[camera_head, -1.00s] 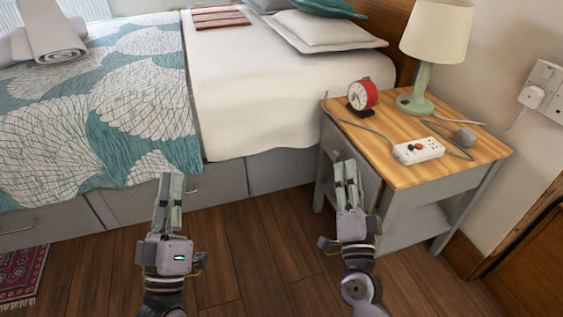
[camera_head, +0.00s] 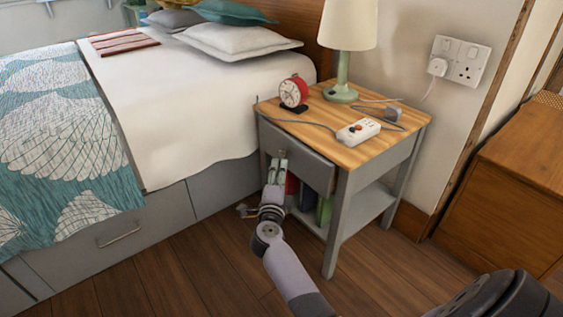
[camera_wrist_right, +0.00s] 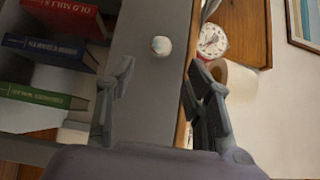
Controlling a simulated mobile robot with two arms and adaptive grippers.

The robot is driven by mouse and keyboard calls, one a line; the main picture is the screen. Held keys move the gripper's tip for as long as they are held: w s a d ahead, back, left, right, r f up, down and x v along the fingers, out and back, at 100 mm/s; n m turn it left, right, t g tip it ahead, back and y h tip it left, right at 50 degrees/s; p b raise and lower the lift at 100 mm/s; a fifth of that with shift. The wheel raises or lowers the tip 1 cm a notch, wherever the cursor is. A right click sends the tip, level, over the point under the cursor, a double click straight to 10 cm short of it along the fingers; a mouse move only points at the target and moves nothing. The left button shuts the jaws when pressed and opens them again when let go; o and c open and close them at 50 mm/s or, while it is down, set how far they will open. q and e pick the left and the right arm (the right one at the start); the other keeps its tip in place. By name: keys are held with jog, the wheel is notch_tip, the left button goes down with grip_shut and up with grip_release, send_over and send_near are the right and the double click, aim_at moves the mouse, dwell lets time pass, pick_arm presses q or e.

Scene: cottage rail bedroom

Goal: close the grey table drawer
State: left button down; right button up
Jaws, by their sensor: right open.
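The grey bedside table (camera_head: 346,212) has a wooden top, and its grey drawer (camera_head: 308,160) faces left toward the bed side. In the wrist view the grey drawer front (camera_wrist_right: 150,85) shows a round pale knob (camera_wrist_right: 161,45). My right gripper (camera_head: 280,162) is in front of the drawer front, around knob height. In the wrist view the right gripper (camera_wrist_right: 163,95) is open, with its fingers apart on either side of the drawer front's lower part; contact cannot be told. How far the drawer stands out is hard to tell. My left gripper is not in view.
A red alarm clock (camera_head: 293,92), a lamp (camera_head: 345,50) and a power strip (camera_head: 358,132) with cables stand on the tabletop. Red (camera_wrist_right: 68,16), blue (camera_wrist_right: 50,50) and green (camera_wrist_right: 45,96) books are on the lower shelf. The bed (camera_head: 190,110) is at left; a wooden cabinet (camera_head: 520,180) is at right.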

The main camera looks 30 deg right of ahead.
aim_at(283, 156)
jog(key=b+x, duration=0.3)
jog(key=x, duration=0.5)
jog(key=shift+w+d, duration=0.2)
jog(key=shift+w, duration=0.1)
jog(key=shift+c, duration=0.4)
grip_shut()
